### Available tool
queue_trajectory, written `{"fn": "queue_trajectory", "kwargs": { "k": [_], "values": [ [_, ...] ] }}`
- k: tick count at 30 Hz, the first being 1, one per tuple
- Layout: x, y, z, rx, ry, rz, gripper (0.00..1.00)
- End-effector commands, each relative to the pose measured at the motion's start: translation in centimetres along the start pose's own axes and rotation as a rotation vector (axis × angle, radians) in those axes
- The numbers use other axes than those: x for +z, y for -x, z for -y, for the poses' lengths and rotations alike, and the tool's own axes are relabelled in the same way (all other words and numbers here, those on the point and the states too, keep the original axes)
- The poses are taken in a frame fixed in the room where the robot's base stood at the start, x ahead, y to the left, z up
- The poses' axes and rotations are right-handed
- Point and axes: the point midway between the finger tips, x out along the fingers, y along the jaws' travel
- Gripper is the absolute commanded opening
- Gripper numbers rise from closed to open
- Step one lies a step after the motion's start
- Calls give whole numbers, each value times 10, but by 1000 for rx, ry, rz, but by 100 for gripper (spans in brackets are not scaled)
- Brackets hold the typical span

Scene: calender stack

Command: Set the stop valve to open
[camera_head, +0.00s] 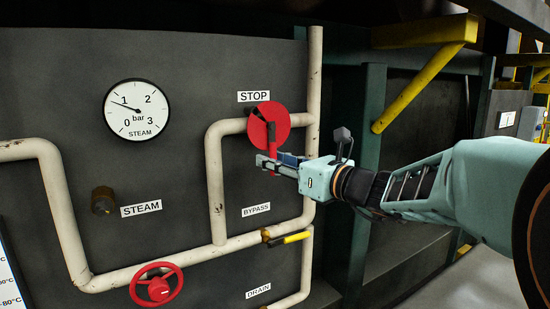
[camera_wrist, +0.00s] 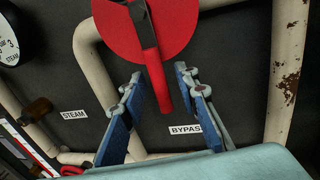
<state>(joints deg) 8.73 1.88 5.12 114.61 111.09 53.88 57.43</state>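The stop valve is a round red disc (camera_head: 278,116) on the cream pipe, below the STOP label (camera_head: 254,96). Its lever (camera_head: 272,142), red with a dark upper part, hangs down from the disc's centre. In the wrist view the disc (camera_wrist: 178,22) fills the top, and the lever (camera_wrist: 157,75) points down and slightly right. My gripper (camera_head: 268,163) is at the lever's lower end, coming from the right. In the wrist view my gripper (camera_wrist: 160,77) is open, with the lever's end between its two blue-padded fingers and gaps on both sides. I see no firm contact.
A pressure gauge (camera_head: 137,110) reads about 1 bar at the upper left. A red handwheel (camera_head: 157,285) sits on the lower pipe. A yellow lever (camera_head: 292,238) is below the BYPASS label (camera_head: 256,210). A vertical pipe (camera_head: 314,80) runs right of the valve.

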Motion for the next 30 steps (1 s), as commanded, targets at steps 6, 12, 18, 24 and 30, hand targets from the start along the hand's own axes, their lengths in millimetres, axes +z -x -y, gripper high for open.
{"fn": "queue_trajectory", "kwargs": {
  "k": [6,12,18,24,30],
  "values": [
    [0,0,-2,-1,1,0,29],
    [0,0,-1,-1,1,0,24],
    [0,0,-1,-1,0,1,2],
    [0,0,-1,-1,0,1,0],
    [0,0,-1,-1,2,1,0]
  ]
}}
